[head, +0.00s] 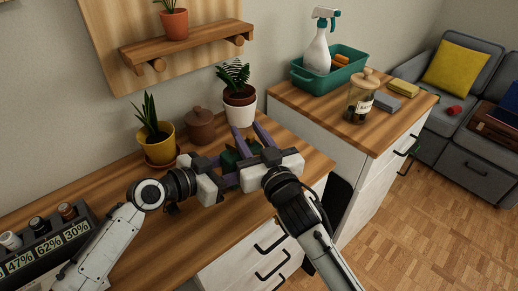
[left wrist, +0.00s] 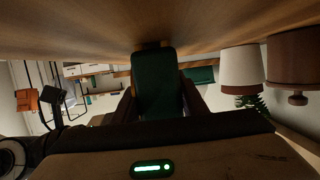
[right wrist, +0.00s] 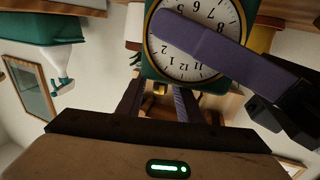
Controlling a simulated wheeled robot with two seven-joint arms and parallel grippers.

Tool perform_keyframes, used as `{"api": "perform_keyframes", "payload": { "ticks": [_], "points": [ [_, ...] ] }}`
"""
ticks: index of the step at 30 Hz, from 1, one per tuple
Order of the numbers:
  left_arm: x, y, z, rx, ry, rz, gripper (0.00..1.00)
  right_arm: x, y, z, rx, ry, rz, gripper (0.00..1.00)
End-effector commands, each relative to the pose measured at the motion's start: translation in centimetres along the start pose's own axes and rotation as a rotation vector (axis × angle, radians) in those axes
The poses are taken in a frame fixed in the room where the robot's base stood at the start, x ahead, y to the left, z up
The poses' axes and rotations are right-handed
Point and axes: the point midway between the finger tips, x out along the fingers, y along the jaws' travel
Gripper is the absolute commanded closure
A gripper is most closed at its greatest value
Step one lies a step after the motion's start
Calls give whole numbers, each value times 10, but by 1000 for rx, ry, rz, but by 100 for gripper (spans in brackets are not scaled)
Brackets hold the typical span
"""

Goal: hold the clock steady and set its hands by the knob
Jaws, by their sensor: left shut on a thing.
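The green clock (head: 230,158) stands on the desk, mostly hidden by my grippers in the head view. My left gripper (head: 226,172) is shut on its body; the left wrist view shows the green clock side (left wrist: 155,85) between the fingers. In the right wrist view the white clock face (right wrist: 188,62) appears upside down, with a purple left finger across it, hiding the hands partly. A small brass knob (right wrist: 160,88) shows at the clock, between the fingers of my right gripper (right wrist: 160,103). The right fingers are apart, with gaps beside the knob.
Behind the clock stand a white-potted plant (head: 239,108), a brown lidded pot (head: 200,127) and a yellow-potted plant (head: 158,143). A dark rack (head: 45,245) with small jars is at the front left. The desk between rack and clock is mostly clear.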

Motion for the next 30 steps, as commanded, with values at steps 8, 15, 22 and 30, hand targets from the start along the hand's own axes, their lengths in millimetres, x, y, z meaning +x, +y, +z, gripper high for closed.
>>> {"api": "perform_keyframes", "payload": {
  "ticks": [8,15,22,30],
  "points": [
    [0,0,1,-1,-3,-1,92,-61,0,1,1,-1,-1,67],
    [0,-1,1,-1,-2,-1,92,-89,0,0,1,0,-1,67],
    [0,-1,1,0,-2,-1,92,-92,0,-1,0,2,-1,67],
    [0,-1,1,0,-2,-2,92,-90,-6,-4,-8,19,-33,67]
  ]
}}
